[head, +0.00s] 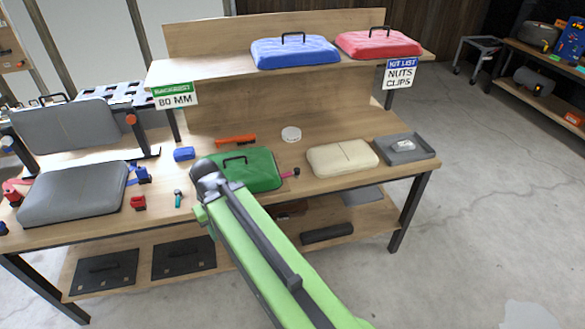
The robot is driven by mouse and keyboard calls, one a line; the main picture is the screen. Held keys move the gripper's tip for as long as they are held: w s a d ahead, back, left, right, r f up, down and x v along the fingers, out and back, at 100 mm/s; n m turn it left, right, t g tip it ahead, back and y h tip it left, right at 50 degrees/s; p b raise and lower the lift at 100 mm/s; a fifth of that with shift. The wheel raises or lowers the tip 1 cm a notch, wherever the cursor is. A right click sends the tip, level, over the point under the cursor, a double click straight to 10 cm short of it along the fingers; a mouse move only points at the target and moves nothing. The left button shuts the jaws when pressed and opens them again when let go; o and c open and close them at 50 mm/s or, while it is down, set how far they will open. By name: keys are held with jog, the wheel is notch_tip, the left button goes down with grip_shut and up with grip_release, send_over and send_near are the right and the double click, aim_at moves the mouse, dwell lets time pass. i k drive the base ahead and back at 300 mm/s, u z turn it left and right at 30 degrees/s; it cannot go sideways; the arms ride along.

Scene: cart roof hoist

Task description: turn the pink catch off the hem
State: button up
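A small pink piece (15,184) sits at the far left, by the left edge of the lower grey padded panel (72,193), with a red piece (13,198) just below it. It is too small to tell whether it is turned over the panel's hem. Another small magenta piece (290,173) lies at the right edge of the green padded panel (248,170). I cannot tell which is the catch. My green arm reaches up from the bottom right and ends in a dark joint in front of the green panel. My gripper is not visible.
A blue piece (144,175) sits by the grey panel's right corner. A second grey panel (66,126) stands behind it. A cream panel (342,158) and grey tray (405,148) are on the right. The shelf (215,68) overhangs the bench.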

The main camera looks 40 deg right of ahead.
aim_at(297, 171)
jog(key=i, duration=0.9)
jog(key=u, duration=0.05)
